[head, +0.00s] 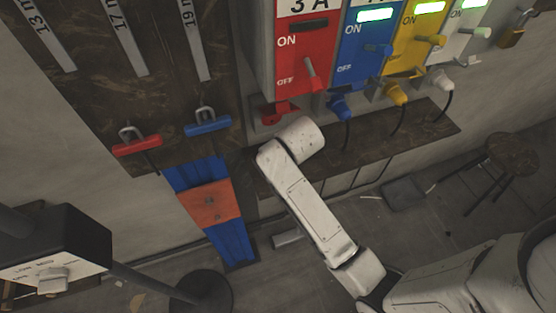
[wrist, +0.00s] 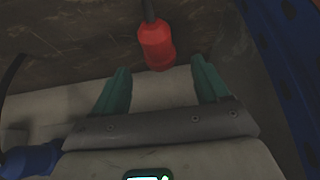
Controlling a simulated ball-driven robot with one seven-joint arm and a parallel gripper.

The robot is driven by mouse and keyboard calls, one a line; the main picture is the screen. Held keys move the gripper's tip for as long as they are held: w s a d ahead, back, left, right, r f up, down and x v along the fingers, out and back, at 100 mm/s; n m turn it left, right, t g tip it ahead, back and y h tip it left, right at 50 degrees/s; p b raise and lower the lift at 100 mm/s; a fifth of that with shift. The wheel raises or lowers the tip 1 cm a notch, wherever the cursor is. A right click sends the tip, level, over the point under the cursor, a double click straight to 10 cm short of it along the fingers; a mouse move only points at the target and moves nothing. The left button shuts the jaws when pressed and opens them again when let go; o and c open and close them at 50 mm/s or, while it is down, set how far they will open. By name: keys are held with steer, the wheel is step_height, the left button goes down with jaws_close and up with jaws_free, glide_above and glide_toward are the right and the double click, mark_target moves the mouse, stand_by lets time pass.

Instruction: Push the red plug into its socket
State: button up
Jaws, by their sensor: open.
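The red plug (wrist: 157,45) shows at the top middle of the wrist view, with its dark cable running up out of the picture. My gripper (wrist: 162,78) has two green fingers, open and empty, one to each side below the plug. The plug's near end comes close to the gap between the fingertips; I cannot tell contact. In the head view, a red socket (head: 276,112) sits under the red switch box (head: 305,50), just above the end of my arm. The plug and my fingers are hidden there.
Blue (head: 340,106), yellow (head: 396,94) and white (head: 440,80) plugs sit under the neighbouring boxes, cables hanging. The blue plug (wrist: 32,160) also shows at the wrist view's lower left. A brown ledge (head: 425,130) runs below. A stool (head: 512,152) stands at right.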

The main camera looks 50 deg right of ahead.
steer(key=shift+f, duration=0.15)
steer(key=shift+x, duration=2.6)
steer(key=shift+s+a+f, duration=0.1)
steer(key=shift+s, duration=0.05)
steer(key=c, duration=1)
